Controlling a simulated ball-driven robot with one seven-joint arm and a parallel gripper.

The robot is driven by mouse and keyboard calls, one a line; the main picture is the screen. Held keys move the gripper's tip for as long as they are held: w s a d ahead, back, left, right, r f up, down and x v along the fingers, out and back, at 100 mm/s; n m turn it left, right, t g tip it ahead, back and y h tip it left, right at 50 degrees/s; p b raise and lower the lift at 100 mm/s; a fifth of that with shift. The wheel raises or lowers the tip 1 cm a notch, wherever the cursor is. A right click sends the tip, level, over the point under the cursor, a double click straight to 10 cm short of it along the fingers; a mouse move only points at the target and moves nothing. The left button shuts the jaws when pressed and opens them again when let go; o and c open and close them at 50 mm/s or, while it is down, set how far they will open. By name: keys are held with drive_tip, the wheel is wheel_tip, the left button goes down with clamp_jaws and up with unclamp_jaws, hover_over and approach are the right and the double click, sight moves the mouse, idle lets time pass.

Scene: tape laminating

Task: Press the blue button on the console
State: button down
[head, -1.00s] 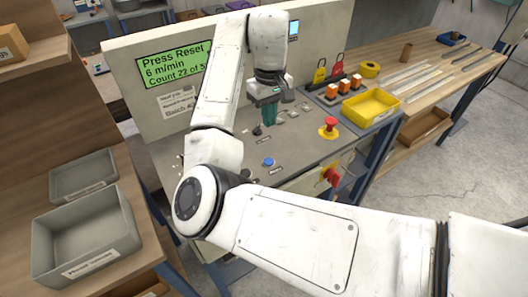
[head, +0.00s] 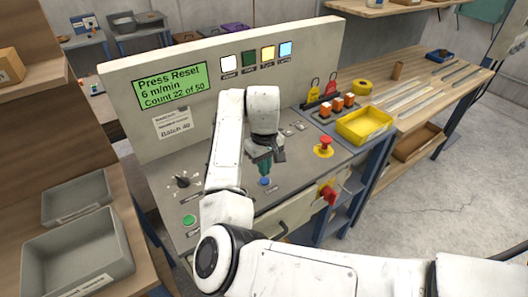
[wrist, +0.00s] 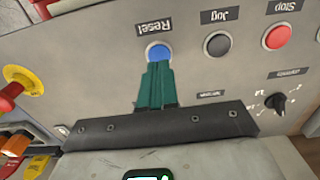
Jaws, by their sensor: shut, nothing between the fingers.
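The blue button (head: 265,181) is on the sloped grey console panel (head: 222,190), below and just in front of my fingertips in the head view. In the wrist view the blue button (wrist: 158,52) has an upside-down "Reset" label above it. My gripper (head: 265,168) has green fingers, which are closed together and hold nothing. In the wrist view the fingertips (wrist: 158,66) overlap the button's lower edge. I cannot tell whether they touch it or are slightly above it. The console screen (head: 163,86) reads "Press Reset, 6 m/min, Count 22 of 50".
In the wrist view a black Jog button (wrist: 218,43) and a red Stop button (wrist: 277,37) are right of the blue one, with a black knob (wrist: 274,102) below. A red emergency stop (head: 325,143) and yellow tray (head: 365,126) stand at the right.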

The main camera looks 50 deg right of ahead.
sight(265, 181)
drive_tip(key=shift+f, duration=1.45)
drive_tip(key=shift+f+p, duration=0.3)
drive_tip(key=shift+f, duration=0.2)
drive_tip(key=shift+s+a+f, duration=0.1)
drive_tip(key=shift+s+f, duration=0.1)
drive_tip(key=shift+f, duration=0.5)
drive_tip(key=shift+r, duration=0.15)
drive_tip(key=r+p, duration=0.5)
drive_tip(key=shift+w+r, duration=0.2)
drive_tip(key=shift+r, duration=0.15)
wheel_tip(265, 181, up, 10)
drive_tip(key=b, duration=0.2)
drive_tip(key=shift+f, duration=0.25)
